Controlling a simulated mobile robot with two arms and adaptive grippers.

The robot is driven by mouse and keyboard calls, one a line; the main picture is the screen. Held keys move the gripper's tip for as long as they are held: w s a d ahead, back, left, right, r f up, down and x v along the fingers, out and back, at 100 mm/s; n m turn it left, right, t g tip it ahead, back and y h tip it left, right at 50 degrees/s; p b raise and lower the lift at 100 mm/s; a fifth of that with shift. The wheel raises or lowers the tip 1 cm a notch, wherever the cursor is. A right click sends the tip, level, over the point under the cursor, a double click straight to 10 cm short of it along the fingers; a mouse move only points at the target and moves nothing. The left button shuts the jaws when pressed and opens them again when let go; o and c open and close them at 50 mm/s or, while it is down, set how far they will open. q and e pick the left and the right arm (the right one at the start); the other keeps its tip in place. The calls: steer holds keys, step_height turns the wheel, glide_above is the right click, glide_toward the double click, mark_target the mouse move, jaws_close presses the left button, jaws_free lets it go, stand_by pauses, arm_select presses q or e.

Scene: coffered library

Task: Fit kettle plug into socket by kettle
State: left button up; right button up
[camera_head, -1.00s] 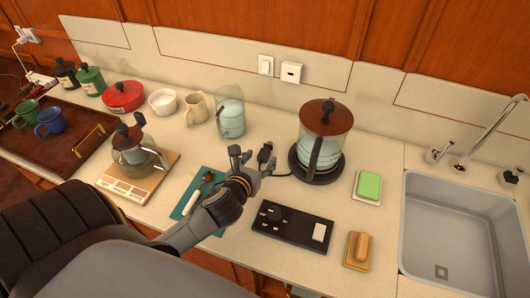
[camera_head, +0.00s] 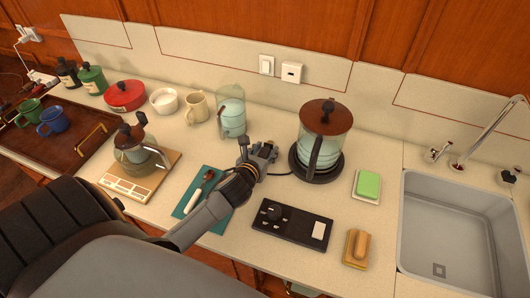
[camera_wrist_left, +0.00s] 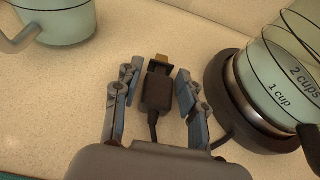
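The kettle (camera_head: 324,138), pale green with a brown lid, stands on its dark round base (camera_head: 318,176). The dark kettle plug (camera_wrist_left: 157,90), with a brassy tip, lies between the fingers of my left gripper (camera_wrist_left: 157,78); its cord runs back toward my palm. Gaps show on both sides of the plug, so the gripper is open around it. In the head view the left gripper (camera_head: 258,152) is low at the counter, left of the kettle base, and mostly hides the plug. A white wall socket (camera_head: 291,72) with a dark slot is behind the kettle. My right gripper is not seen.
A black panel (camera_head: 276,231) with a round knob and a white switch lies in front of the kettle. A green sponge (camera_head: 369,184), a brush (camera_head: 357,248) and the sink (camera_head: 460,225) are to the right. A glass jug (camera_head: 231,118) stands behind the gripper.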

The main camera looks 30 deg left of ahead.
arm_select(q)
jaws_close()
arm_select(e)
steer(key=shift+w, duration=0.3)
arm_select(q)
steer(key=shift+r, duration=0.15)
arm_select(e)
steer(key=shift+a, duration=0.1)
